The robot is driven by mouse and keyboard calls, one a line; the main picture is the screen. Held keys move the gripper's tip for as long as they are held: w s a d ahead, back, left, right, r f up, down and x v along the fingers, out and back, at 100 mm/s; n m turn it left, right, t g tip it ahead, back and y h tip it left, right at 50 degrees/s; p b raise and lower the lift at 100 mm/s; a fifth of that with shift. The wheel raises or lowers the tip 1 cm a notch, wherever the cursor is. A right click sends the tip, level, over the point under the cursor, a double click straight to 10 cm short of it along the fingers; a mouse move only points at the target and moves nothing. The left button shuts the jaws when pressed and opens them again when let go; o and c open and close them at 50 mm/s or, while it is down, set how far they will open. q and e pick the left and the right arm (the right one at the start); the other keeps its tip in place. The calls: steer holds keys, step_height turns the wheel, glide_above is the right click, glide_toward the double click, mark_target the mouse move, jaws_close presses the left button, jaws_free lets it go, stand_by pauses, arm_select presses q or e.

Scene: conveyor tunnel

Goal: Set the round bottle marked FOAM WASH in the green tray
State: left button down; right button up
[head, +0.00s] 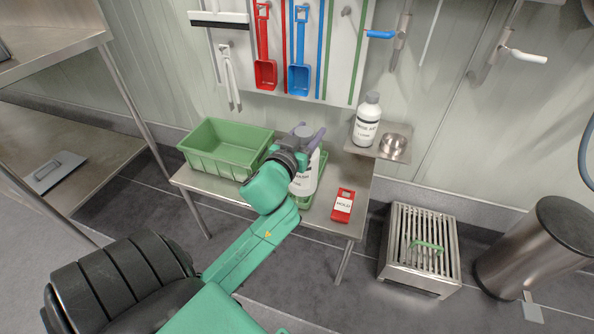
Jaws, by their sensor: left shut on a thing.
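A low green tray (321,170) lies behind and under the bottle, mostly hidden by the bottle and my arm. I cannot tell whether the bottle's base touches the tray. My right gripper is not in view.
A deep green crate (203,162) stands at the table's left. A red card marked HOLD (343,205) lies at its right. A wall shelf (362,150) holds another white bottle (367,122) and a metal tin (393,147). A slatted metal box (398,270) stands on the floor.

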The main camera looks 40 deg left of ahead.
arm_select(q)
steer(key=w+a+r+n+g+y+b, duration=0.2)
steer(key=w+a+r+n+y+b, duration=0.25)
steer(key=w+a, duration=0.5)
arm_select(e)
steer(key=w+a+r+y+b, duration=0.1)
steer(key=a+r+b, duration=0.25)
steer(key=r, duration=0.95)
arm_select(q)
step_height(320, 180, down, 18)
steer(key=s+a+m+b, duration=0.1)
steer(key=a+b, duration=0.1)
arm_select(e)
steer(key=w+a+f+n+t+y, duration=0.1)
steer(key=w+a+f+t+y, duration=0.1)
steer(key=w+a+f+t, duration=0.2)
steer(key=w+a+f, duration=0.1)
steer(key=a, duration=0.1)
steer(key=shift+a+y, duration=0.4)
arm_select(q)
steer(key=shift+b, duration=0.3)
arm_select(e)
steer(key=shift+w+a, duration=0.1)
arm_select(q)
steer(key=c, duration=0.5)
jaws_free()
steer(key=shift+f, duration=0.2)
steer(key=shift+o, duration=1.2)
steer(key=shift+s+r, duration=0.1)
